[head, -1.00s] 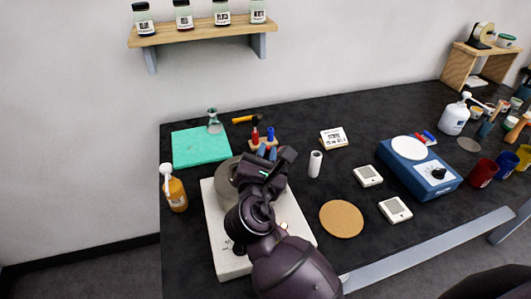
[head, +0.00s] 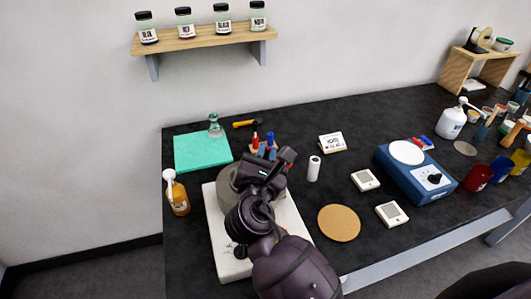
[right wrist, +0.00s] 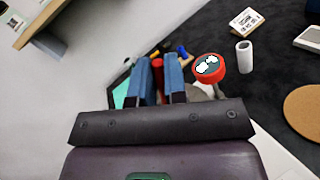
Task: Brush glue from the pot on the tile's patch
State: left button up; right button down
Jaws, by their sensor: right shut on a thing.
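My right gripper (head: 268,152) reaches over the grey round wheel (head: 227,185) on its white base (head: 226,250). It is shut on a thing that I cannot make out. In the right wrist view its two blue fingers (right wrist: 160,78) stand a little apart, with a red strip between them. A red-sided round thing (right wrist: 208,68) with a dark and white top shows just right of the fingers; I cannot tell whether it is the pot or the tile. The brush and the patch cannot be made out. My left gripper is out of view.
Red and blue upright tools (head: 263,139) stand just behind the gripper. A green mat (head: 202,153) and an amber pump bottle (head: 177,193) are on the left. A white roll (head: 314,168), a cork disc (head: 339,223) and a blue device (head: 417,177) are on the right.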

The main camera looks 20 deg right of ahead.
notch_tip(320, 180, up, 5)
jog(key=p, duration=0.2)
jog(key=shift+f+p, duration=0.1)
jog(key=shift+p, duration=0.3)
dwell(0.7)
